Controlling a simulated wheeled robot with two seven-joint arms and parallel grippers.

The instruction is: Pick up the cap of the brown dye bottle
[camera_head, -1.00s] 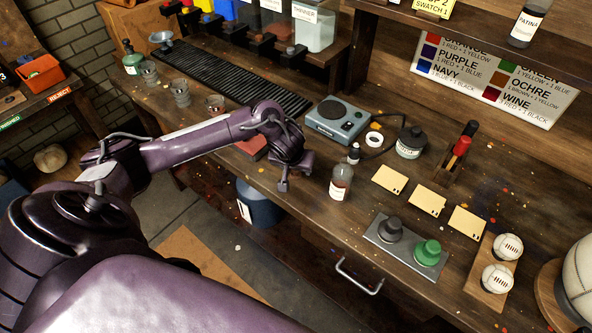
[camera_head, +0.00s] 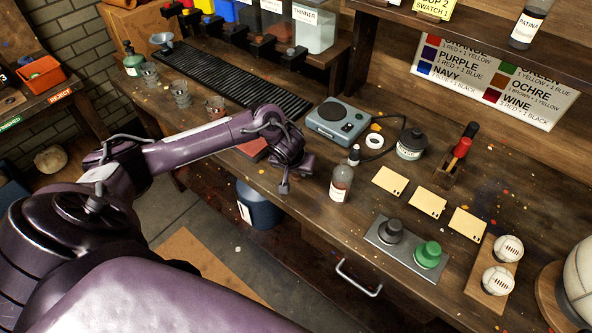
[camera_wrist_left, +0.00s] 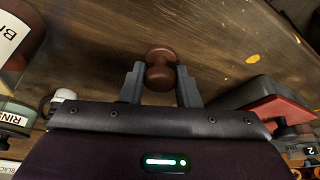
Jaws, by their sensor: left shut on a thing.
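My left gripper (camera_head: 283,186) is above the front part of the workbench, left of a small bottle with a brownish lower part. In the left wrist view the gripper (camera_wrist_left: 160,80) is shut on a brown, knob-shaped cap (camera_wrist_left: 160,65), with one finger on each side of it. I cannot make out the cap in the head view. At the left edge of the wrist view is part of a container with a label starting "BR" (camera_wrist_left: 10,38). My right gripper is not in view.
The small bottle (camera_head: 341,182) stands just right of the gripper. Several cups stand at the back left.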

